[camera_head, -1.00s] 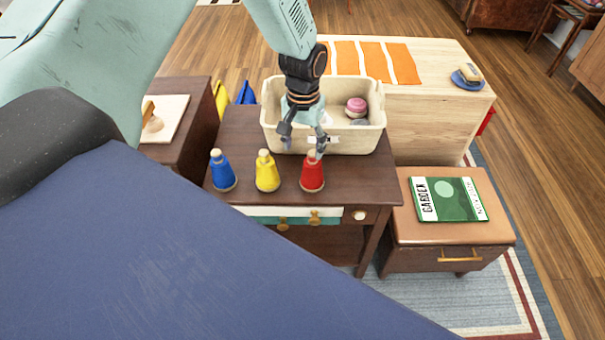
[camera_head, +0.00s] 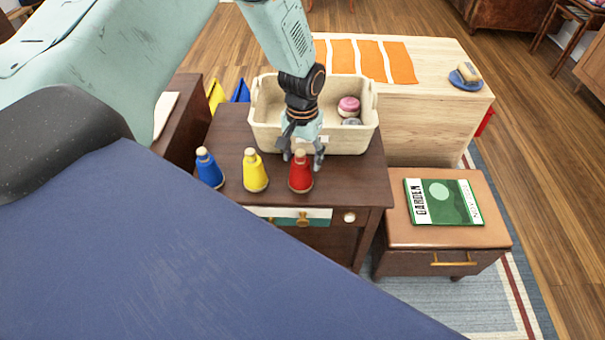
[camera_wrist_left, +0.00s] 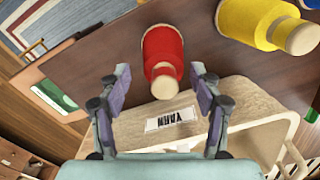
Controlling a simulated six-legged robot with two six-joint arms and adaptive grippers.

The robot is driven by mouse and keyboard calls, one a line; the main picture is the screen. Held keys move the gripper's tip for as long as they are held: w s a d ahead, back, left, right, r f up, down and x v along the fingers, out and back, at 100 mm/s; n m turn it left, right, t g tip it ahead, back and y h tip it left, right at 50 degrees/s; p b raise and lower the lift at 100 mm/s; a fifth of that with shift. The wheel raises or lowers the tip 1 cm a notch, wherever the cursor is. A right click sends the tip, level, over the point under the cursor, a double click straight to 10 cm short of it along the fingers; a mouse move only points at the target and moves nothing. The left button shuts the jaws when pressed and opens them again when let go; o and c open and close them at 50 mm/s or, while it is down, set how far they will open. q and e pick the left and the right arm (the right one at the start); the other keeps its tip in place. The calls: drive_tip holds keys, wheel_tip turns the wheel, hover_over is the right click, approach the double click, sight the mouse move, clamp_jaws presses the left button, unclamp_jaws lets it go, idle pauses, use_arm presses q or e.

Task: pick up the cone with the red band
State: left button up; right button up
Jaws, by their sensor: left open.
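The red cone (camera_head: 300,174) stands upright on the dark wooden table (camera_head: 345,185), at the right end of a row with a yellow cone (camera_head: 255,173) and a blue cone (camera_head: 209,170). My left gripper (camera_head: 302,158) is open at the red cone's top, just behind it. In the left wrist view the red cone (camera_wrist_left: 162,55) shows between and beyond the two open fingers of my left gripper (camera_wrist_left: 162,82), its pale tip towards me. The fingers look apart from it. The yellow cone (camera_wrist_left: 255,20) is at the upper right there. My right gripper is not in view.
A cream bin labelled YARN (camera_head: 262,130) stands right behind the cones, with a pink round item (camera_head: 348,106) in it. A lower cabinet with a green garden book (camera_head: 444,202) is at the right. A pale wooden unit (camera_head: 430,120) stands behind it.

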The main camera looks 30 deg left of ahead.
sight(301, 164)
use_arm(q)
drive_tip(key=f, duration=0.2)
drive_tip(key=shift+s+a+f+b, duration=0.15)
drive_tip(key=shift+a+f+b, duration=0.1)
drive_tip(key=shift+f+b, duration=0.15)
drive_tip(key=shift+a+f, duration=0.15)
drive_tip(key=shift+f, duration=0.15)
drive_tip(key=shift+d+r, duration=0.25)
drive_tip(key=shift+d, duration=0.05)
drive_tip(key=c, duration=0.3)
drive_tip(key=shift+a+f, duration=0.15)
drive_tip(key=shift+a, duration=0.05)
drive_tip(key=c, duration=0.5)
drive_tip(key=shift+d, duration=0.1)
drive_tip(key=c, duration=0.4)
drive_tip(key=shift+c, duration=0.6)
